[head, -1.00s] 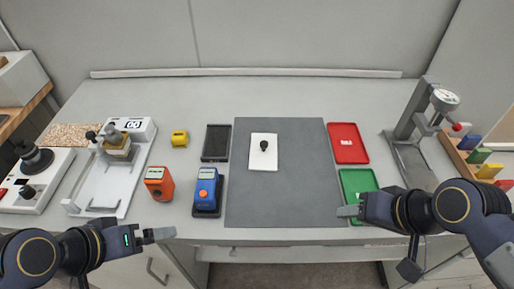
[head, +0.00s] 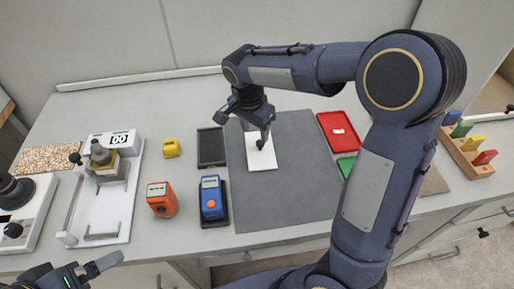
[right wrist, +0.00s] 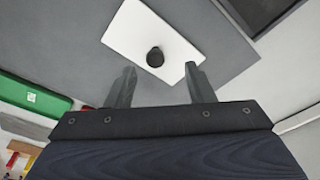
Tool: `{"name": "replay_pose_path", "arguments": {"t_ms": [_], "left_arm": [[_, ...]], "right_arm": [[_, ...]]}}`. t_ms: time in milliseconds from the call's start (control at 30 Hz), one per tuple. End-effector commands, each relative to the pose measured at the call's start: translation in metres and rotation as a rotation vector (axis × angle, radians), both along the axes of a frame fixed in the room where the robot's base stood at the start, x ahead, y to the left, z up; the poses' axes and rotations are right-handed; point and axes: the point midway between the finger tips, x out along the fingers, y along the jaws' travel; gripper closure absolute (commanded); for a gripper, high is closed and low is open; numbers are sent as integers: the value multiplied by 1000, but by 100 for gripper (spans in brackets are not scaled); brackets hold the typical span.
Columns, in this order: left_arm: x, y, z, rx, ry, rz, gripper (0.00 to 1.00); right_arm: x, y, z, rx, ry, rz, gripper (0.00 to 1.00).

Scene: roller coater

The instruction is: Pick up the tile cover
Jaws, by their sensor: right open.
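The tile cover, a white rectangular plate (head: 264,163) with a black knob, lies on the grey mat (head: 305,190) in the head view. It also shows in the right wrist view (right wrist: 128,35), with its knob (right wrist: 155,57) near the plate's middle. My right gripper (head: 244,128) hangs above the plate, open and empty, and partly covers it in the head view. In the right wrist view its two fingers (right wrist: 160,67) are spread, with the knob just ahead between their tips. My left gripper (head: 101,264) is at the lower left, away from the plate; its finger gap is unclear.
A black tray (head: 211,147) and a blue device (head: 211,199) stand left of the mat, with an orange device (head: 161,200) further left. A red tray (head: 338,131) and a partly hidden green tray (head: 346,166) are on the right. The mat's front is clear.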

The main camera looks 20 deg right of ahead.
Motion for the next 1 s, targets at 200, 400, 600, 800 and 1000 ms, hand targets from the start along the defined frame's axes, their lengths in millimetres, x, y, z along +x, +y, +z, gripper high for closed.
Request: {"name": "replay_pose_path", "arguments": {"t_ms": [200,400,600,800,1000], "left_arm": [[0,0,8,0,0,0,0],[0,0,8,0,0,0,0],[0,0,8,0,0,0,0],[0,0,8,0,0,0,0],[0,0,8,0,0,0,0]], "right_arm": [[-2,-14,-29,-1,5,-1,51],[0,-15,-47,2,1,0,51],[1,-15,-48,2,-1,0,51],[1,-15,-48,2,-1,0,76],[1,-15,-47,2,-1,1,100]]}}
